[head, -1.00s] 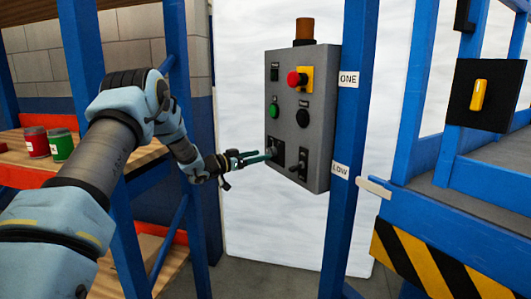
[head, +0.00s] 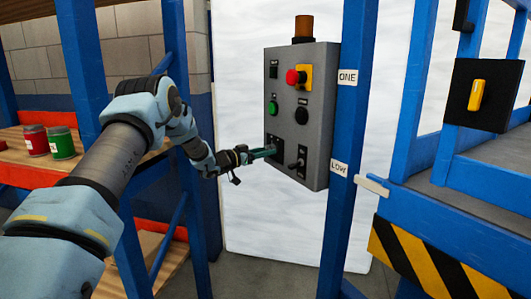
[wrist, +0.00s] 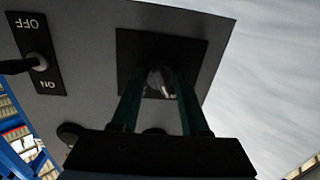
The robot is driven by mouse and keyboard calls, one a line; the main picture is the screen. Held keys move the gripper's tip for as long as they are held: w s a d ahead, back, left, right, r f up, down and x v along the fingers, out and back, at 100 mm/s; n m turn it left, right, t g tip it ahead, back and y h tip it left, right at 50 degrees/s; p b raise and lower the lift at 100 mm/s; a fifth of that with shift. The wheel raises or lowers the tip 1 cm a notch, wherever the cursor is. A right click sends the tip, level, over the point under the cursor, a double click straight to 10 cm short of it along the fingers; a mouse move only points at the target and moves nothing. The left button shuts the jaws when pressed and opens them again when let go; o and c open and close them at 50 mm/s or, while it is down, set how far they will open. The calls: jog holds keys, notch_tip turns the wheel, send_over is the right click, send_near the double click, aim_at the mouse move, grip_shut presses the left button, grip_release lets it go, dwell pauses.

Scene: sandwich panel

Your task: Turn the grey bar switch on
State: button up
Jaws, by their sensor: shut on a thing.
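The grey bar switch (wrist: 160,83) shows in the wrist view as a small light-grey bar on a black square plate (wrist: 190,48). My gripper (wrist: 157,78) has its two dark green fingers on either side of the bar, shut on it. In the head view, my gripper (head: 270,151) reaches from the left to the lower left of the grey control box (head: 318,120). There its fingers hide the bar, and I cannot read its position or any marks on its plate.
A black toggle (head: 298,161) sits right of the bar on an OFF/ON plate (wrist: 36,50). Above are a green button (head: 273,108), a black knob (head: 302,115) and a red button (head: 293,77). A blue post (head: 350,130) stands right of the box.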

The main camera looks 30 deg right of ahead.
grip_shut()
jog(key=shift+f+b, duration=0.1)
jog(key=shift+b, duration=0.3)
jog(key=m+b, duration=1.2)
jog(key=b, duration=0.4)
jog(key=shift+w+f+h, duration=0.1)
jog(key=shift+w+h, duration=0.05)
jog(key=shift+h, duration=0.25)
jog(key=shift+m, duration=0.3)
jog(key=o, duration=0.7)
grip_release()
